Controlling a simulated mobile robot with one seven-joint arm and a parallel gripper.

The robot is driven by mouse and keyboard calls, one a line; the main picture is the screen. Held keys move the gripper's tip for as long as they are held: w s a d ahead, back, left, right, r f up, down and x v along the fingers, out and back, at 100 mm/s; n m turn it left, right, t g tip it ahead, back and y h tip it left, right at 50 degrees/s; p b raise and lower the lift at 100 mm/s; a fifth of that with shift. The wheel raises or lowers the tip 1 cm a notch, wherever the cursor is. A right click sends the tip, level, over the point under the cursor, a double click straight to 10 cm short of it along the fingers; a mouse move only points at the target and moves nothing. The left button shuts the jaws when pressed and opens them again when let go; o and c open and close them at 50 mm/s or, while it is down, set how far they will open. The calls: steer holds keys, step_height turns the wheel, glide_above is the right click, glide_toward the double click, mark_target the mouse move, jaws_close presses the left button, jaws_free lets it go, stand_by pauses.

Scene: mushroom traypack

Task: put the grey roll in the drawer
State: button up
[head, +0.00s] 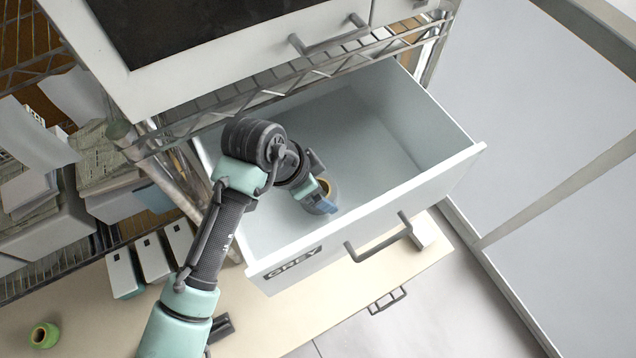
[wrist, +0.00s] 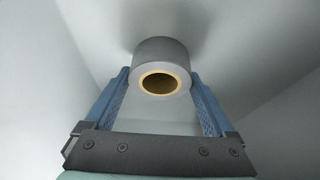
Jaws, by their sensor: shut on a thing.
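The grey roll (wrist: 161,56) is a grey ring with a yellow-tan core, seen in the wrist view between the two blue fingers. My gripper (wrist: 160,85) is shut on the roll, one finger at each side. In the head view my gripper (head: 324,203) is inside the open drawer, and the roll (head: 325,186) shows partly behind it. The drawer (head: 378,150) is white, pulled out, and marked GREY on its front. The roll is low inside the drawer, near its front left part. I cannot tell whether it touches the drawer floor.
A green roll (head: 44,335) stands on the light wooden surface (head: 290,318) at lower left. A wire rack (head: 290,82) runs above the drawer's back. White boxes (head: 153,258) stand left of my arm. The drawer's right side is empty.

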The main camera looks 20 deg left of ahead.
steer(key=o, duration=1.1)
steer(key=p+v, duration=0.4)
steer(key=v, duration=0.2)
steer(key=shift+a+r, duration=0.1)
steer(key=shift+r, duration=0.35)
steer(key=shift+s+a+r, duration=0.2)
steer(key=shift+s+r, duration=0.05)
steer(key=shift+r, duration=0.1)
steer(key=shift+w+d, duration=0.1)
